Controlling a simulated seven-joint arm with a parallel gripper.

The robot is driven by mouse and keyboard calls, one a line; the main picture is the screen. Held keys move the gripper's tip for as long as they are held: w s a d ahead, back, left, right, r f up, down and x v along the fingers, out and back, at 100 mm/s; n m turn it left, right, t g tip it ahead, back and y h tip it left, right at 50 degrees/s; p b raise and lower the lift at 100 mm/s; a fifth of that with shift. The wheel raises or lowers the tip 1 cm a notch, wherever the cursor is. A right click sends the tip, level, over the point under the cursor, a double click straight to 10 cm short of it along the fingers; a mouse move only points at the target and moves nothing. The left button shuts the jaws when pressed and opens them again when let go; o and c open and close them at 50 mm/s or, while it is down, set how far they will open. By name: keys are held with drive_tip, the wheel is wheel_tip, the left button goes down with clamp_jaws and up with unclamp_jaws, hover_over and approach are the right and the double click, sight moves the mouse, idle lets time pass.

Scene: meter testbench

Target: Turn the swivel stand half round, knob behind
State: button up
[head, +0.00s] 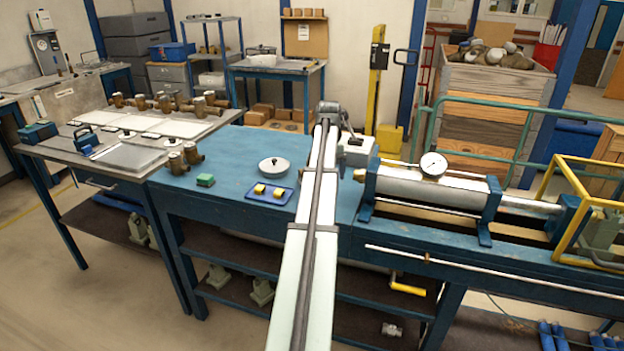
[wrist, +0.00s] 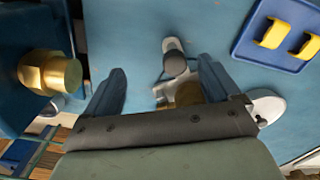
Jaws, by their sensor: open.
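The swivel stand (wrist: 165,45) shows in the wrist view as a pale metal piece with a rounded grey knob (wrist: 176,64) on its upper side. A brass part (wrist: 188,93) sits behind the knob, partly covered by my gripper. My gripper (wrist: 161,72) is open, with one dark blue finger to each side of the stand. I see a gap at the left finger; whether the right finger touches is unclear. The knob side faces the bench's front edge, where the tray lies. In the head view my arm hides the stand and the fingers.
A brass fitting (wrist: 50,73) juts from the cylinder rig (head: 430,190) at right.

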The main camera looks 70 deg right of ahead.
idle(0.4)
wheel_tip(320, 180, up, 6)
drive_tip(key=shift+f, duration=0.25)
idle(0.6)
drive_tip(key=shift+w, duration=0.1)
drive_tip(key=shift+w+r, duration=0.2)
drive_tip(key=shift+r, duration=0.05)
drive_tip(key=shift+w+a+r+n, duration=0.15)
drive_tip(key=shift+w+r, duration=0.1)
drive_tip(key=shift+r, duration=0.2)
drive_tip(key=shift+w+a+r+n, duration=0.15)
drive_tip(key=shift+w+r, duration=0.1)
drive_tip(key=shift+r, duration=0.2)
drive_tip(key=n, duration=0.2)
drive_tip(key=shift+a+r+n, duration=0.15)
drive_tip(key=shift+n, duration=0.15)
drive_tip(key=n, duration=0.4)
drive_tip(key=shift+s+a, duration=0.1)
drive_tip(key=shift+f, duration=2.9)
